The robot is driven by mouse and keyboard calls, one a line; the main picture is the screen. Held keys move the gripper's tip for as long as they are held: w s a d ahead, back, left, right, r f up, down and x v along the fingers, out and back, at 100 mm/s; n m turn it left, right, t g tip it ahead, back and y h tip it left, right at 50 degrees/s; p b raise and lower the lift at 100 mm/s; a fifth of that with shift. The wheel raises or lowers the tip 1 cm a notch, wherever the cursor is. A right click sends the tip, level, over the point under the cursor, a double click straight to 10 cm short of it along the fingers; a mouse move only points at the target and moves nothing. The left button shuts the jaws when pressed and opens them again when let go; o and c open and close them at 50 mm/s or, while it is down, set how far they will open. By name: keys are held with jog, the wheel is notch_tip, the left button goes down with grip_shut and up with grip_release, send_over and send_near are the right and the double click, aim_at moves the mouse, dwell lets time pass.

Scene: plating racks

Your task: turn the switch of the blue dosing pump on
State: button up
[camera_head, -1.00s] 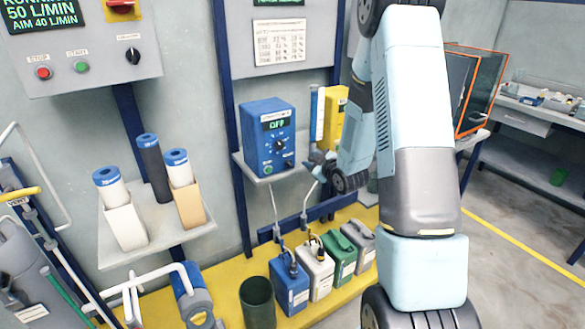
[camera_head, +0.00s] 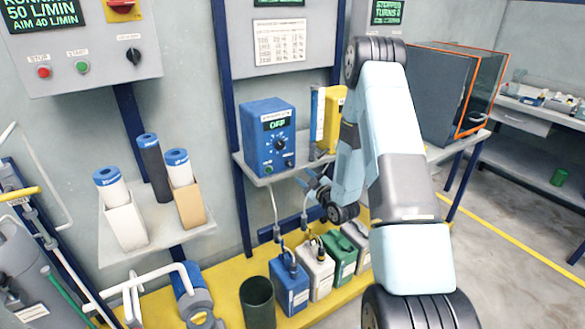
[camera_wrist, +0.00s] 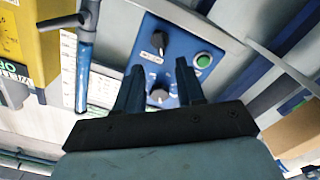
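The blue dosing pump (camera_head: 259,133) stands on a wall shelf, and its display reads OFF. Its front has a central dial (camera_head: 279,144), a dark switch knob (camera_head: 290,163) at lower right and a green button (camera_head: 268,170) at lower left. The wrist view shows the pump front (camera_wrist: 185,28) upside down, with the switch knob (camera_wrist: 159,42) above, the dial (camera_wrist: 159,95) between the fingers in the picture and the green button (camera_wrist: 203,60) right. My gripper (camera_head: 312,178) is open and empty, right of and below the pump face; it also shows in the wrist view (camera_wrist: 158,67). No contact is visible.
A yellow unit (camera_head: 333,115) stands right of the pump, close to my arm. The pump shelf edge (camera_head: 270,181) is near my gripper. Hoses run down to several canisters (camera_head: 290,290) on a yellow platform. A shelf with filter cartridges (camera_head: 153,175) is at left.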

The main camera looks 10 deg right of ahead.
aim_at(291, 166)
jog(key=x, duration=0.9)
jog(key=shift+c, duration=0.3)
jog(key=shift+a, duration=0.1)
grip_shut()
